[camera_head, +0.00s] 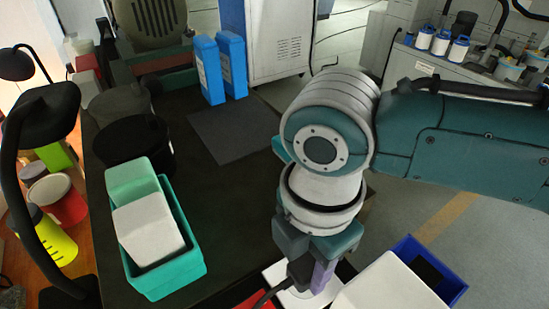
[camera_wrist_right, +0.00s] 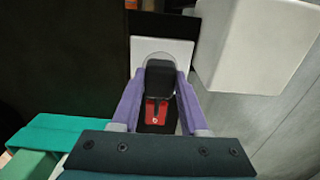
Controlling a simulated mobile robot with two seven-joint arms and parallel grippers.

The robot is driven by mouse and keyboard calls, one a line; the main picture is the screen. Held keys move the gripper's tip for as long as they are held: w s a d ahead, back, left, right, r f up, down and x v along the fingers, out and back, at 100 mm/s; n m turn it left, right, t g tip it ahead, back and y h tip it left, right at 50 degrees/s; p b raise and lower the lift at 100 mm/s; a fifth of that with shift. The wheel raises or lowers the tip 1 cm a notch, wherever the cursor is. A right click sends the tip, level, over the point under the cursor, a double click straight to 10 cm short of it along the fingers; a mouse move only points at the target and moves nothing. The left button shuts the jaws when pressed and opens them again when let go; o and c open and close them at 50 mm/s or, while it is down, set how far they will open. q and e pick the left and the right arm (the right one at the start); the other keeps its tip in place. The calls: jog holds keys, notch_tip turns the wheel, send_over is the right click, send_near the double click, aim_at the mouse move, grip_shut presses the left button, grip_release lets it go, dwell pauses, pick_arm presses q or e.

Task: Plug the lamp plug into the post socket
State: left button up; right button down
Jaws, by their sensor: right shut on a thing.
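My right gripper (camera_head: 312,277) points down at the front edge of the dark bench, over a white socket plate (camera_head: 292,298). In the right wrist view, its two purple fingers (camera_wrist_right: 158,92) are shut on the black lamp plug (camera_wrist_right: 160,76). The plug covers the middle of the white plate (camera_wrist_right: 184,48), where part of a round socket face shows around it. I cannot tell whether the plug is seated or just short of the socket. In the head view, a dark cable (camera_head: 264,297) runs from the plug toward the lower left. My left gripper is out of view.
A green bin (camera_head: 170,283) holding pale blocks stands left of the gripper. A white box (camera_head: 385,288) and a blue bin (camera_head: 447,291) are close on its right. Blue containers (camera_head: 208,70) stand farther back. A black lamp (camera_head: 45,118) is at left. The grey mat (camera_head: 237,133) is clear.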

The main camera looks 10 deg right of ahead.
aim_at(306, 265)
jog(key=shift+p, duration=0.3)
jog(key=shift+f+b, duration=0.55)
jog(key=shift+f, duration=0.1)
dwell(0.4)
jog(key=shift+c, duration=1.7)
grip_release()
jog(key=shift+r, duration=0.2)
notch_tip(306, 265, up, 10)
jog(key=shift+f+p, duration=0.15)
jog(key=shift+p, duration=0.4)
